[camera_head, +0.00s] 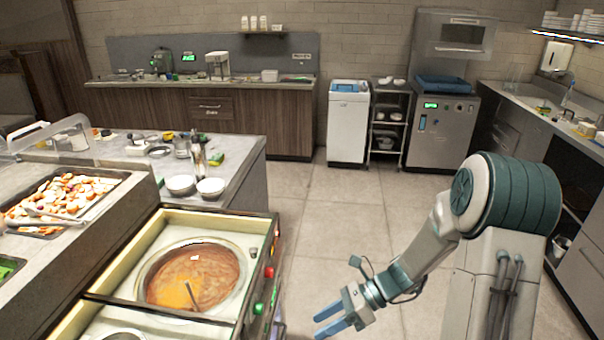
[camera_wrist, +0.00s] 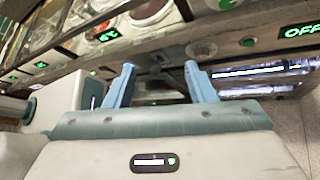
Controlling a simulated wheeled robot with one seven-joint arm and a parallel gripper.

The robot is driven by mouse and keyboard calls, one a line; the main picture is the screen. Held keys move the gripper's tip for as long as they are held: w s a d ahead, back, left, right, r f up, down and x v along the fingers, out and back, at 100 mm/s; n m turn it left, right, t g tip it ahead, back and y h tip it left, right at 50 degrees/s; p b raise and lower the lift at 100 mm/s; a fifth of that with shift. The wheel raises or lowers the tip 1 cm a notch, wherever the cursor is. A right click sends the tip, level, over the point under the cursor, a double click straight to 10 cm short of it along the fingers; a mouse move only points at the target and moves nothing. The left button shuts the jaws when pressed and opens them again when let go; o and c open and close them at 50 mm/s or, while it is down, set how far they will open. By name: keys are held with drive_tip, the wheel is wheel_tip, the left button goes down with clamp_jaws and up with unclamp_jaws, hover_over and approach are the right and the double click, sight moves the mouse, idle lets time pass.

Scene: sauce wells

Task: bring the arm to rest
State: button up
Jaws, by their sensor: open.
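My gripper (camera_head: 331,320) is open and empty in the head view, low in the picture, to the right of the sauce-well counter. Its two blue fingers point left toward the counter's side. The wrist view shows the same gripper (camera_wrist: 159,85) with its fingers spread apart and nothing between them. My arm is bent at the elbow on the right of the head view. The sauce well (camera_head: 238,277) holds reddish-brown sauce with an orange patch, and a ladle handle (camera_head: 191,296) stands in it.
The counter's front panel (camera_head: 262,280) carries red and green knobs close to my gripper. A tray of food (camera_head: 117,180) lies at the far left. Bowls (camera_head: 210,188) stand on the grey counter behind. The tiled floor (camera_head: 330,225) in the middle is clear.

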drive_tip(key=s+d+r+n+t+h, duration=0.3)
drive_tip(key=s+d+r+n+h, duration=0.2)
drive_tip(key=n, duration=0.5)
drive_tip(key=s+d+r+n+t+h, duration=0.3)
drive_tip(key=s+r+n+h, duration=0.3)
drive_tip(key=r+n, duration=0.4)
drive_tip(key=shift+s+d+r+n+h, duration=0.15)
drive_tip(key=shift+s+d+n+h, duration=0.25)
drive_tip(key=shift+d, duration=0.45)
drive_tip(key=shift+w, duration=0.15)
drive_tip(key=c, duration=0.3)
drive_tip(key=shift+d, duration=0.1)
